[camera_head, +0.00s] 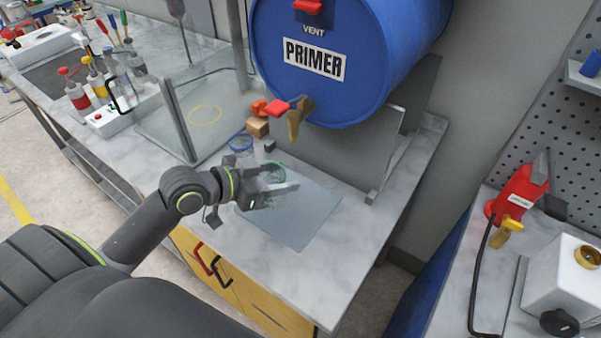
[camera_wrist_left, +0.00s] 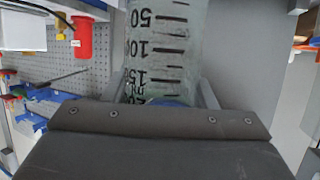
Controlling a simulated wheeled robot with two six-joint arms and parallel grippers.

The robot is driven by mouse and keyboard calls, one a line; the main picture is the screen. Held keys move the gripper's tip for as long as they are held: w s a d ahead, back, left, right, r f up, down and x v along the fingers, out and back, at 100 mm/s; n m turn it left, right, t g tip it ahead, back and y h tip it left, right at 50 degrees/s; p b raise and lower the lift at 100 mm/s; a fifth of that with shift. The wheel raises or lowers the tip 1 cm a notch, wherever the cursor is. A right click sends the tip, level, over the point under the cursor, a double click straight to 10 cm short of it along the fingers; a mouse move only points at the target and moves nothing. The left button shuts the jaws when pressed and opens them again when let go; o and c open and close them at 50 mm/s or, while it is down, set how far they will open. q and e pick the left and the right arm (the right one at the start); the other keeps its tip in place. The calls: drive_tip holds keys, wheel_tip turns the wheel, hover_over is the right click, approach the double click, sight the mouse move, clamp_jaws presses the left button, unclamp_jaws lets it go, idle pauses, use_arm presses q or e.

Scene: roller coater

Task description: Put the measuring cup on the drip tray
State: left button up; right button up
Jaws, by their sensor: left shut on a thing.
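The measuring cup (camera_wrist_left: 163,45) is clear with black graduation marks and fills the upper middle of the left wrist view. My left gripper (camera_head: 284,181) is shut on the cup. A flat grey rectangle, which looks like the drip tray (camera_head: 305,222), lies on the marble counter. The cup and gripper overlap its upper left part in the head view; I cannot tell the gap beneath the cup. My right gripper is not in view.
A blue primer drum (camera_head: 350,50) with a brass tap (camera_head: 297,118) overhangs the counter behind. A glass-walled enclosure (camera_head: 180,115) stands left, with a blue ring (camera_head: 240,142) and wooden block (camera_head: 257,127) near it. The counter's front right (camera_head: 350,240) is clear.

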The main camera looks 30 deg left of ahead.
use_arm(q)
drive_tip(key=w+d+p, duration=0.1)
drive_tip(key=w+p, duration=0.1)
drive_tip(key=w, duration=0.6)
drive_tip(key=f, duration=0.6)
drive_tip(key=shift+s+f, duration=0.15)
drive_tip(key=shift+s, duration=0.1)
drive_tip(key=shift+w+f+p, duration=0.1)
drive_tip(key=shift+w+p, duration=0.05)
drive_tip(key=shift+p, duration=0.3)
drive_tip(key=shift+w+f, duration=0.1)
drive_tip(key=shift+f, duration=0.1)
drive_tip(key=shift+f, duration=0.1)
